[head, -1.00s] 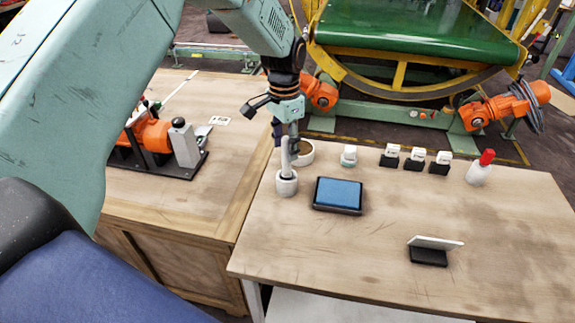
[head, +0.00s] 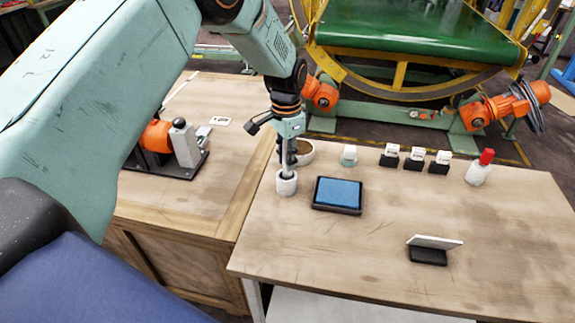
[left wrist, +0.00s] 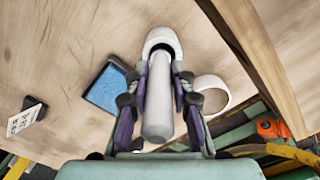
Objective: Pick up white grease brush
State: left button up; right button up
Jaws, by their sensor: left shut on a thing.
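The white grease brush (left wrist: 158,100) stands with its lower end in a white round holder (head: 287,183) at the table's left edge. In the left wrist view its pale handle lies between the two fingers of my left gripper (left wrist: 160,85), which is shut on it. In the head view my left gripper (head: 287,160) points down over the holder and hides most of the brush. The holder's rim (left wrist: 162,36) shows around the brush's far end in the left wrist view. The brush's tip is hidden inside the holder. My right gripper is not in view.
A blue pad in a black tray (head: 337,195) lies right of the holder. A round pale bowl (head: 304,154) stands just behind. Several small labelled blocks, a red-capped white bottle (head: 479,169) and a card stand (head: 430,251) sit farther right. The table's front is mostly clear.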

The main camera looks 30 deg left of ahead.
pick_arm(q)
jog(key=shift+a, duration=0.1)
grip_shut()
jog(key=shift+a, duration=0.15)
jog(key=shift+d+r, duration=0.2)
jog(key=shift+r, duration=0.25)
notch_tip(320, 180, up, 8)
jog(key=shift+r, duration=0.55)
jog(key=shift+s+r+p, duration=0.1)
jog(key=shift+p, duration=0.25)
dwell(0.6)
